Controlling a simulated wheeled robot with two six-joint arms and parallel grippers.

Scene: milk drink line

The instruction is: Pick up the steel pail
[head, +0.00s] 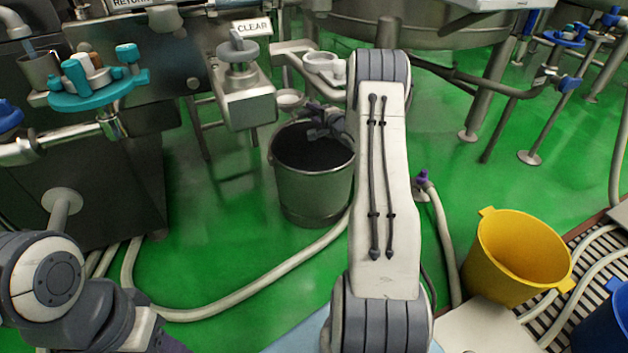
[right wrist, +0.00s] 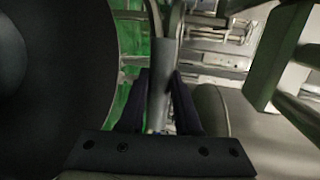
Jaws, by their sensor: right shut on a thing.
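The steel pail (head: 314,185) is a grey metal bucket with a dark inside, seen upright over the green floor in the middle of the head view. I cannot tell whether its base touches the floor. My right gripper (head: 322,122) is at the pail's upper back rim, partly hidden by my own arm. In the right wrist view the two dark fingers (right wrist: 160,105) close on a narrow grey part of the pail (right wrist: 161,82). Whether it is rim or handle is unclear. My left arm shows at the lower left, but its gripper is out of view.
A yellow bucket (head: 515,258) stands at the right near a striped drain grating. A pale hose (head: 250,285) curves over the floor in front of the pail. Green floor is open to the pail's left.

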